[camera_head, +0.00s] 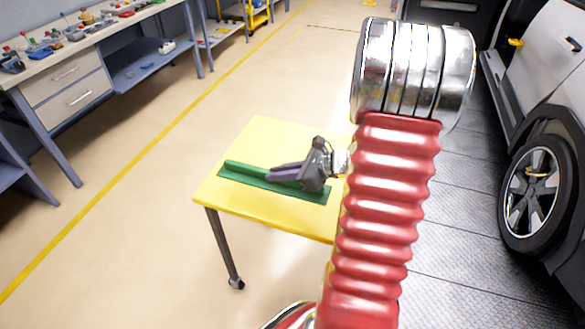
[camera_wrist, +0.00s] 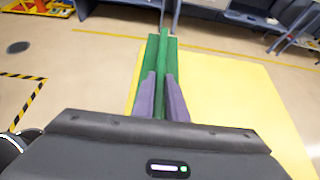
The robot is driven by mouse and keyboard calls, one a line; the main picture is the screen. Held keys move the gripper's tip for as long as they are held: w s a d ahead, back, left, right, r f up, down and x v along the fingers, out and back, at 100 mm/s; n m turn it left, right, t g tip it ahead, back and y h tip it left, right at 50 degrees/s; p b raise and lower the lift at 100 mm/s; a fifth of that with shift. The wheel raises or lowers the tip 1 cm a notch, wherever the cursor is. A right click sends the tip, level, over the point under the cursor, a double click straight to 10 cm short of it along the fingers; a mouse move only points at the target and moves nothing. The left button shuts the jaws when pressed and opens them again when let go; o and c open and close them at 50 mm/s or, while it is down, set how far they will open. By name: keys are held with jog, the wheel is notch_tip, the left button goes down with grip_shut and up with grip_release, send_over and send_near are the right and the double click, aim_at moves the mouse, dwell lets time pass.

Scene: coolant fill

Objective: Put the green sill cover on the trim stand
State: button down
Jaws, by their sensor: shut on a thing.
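The green sill cover (camera_head: 245,169) is a long, narrow bright green bar. My gripper (camera_head: 275,173) is shut on it, with its purple fingers on either side of the bar. In the wrist view the sill cover (camera_wrist: 162,60) runs away from me between the fingertips (camera_wrist: 160,78). The trim stand appears to be the yellow table (camera_head: 258,135), with a flat dark green strip (camera_head: 318,196) on its top. The bar lies along and over this strip; I cannot tell whether it touches it. The gripper body hides the bar's near end.
A grey workbench (camera_head: 75,60) with tools and drawers stands at the upper left. A white car (camera_head: 540,70) stands at the right on dark floor plates. The floor left of the yellow table is clear, and most of the tabletop is bare.

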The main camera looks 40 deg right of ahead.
jog(key=shift+f, duration=2.85)
jog(key=shift+f, duration=2.1)
jog(key=shift+f, duration=0.1)
jog(key=c, duration=1.8)
grip_release()
jog(key=shift+o, duration=0.2)
jog(key=v, duration=1.1)
jog(key=shift+s+d+r, duration=0.2)
jog(key=shift+s+r, duration=0.05)
jog(key=shift+r, duration=0.05)
jog(key=shift+s, duration=0.1)
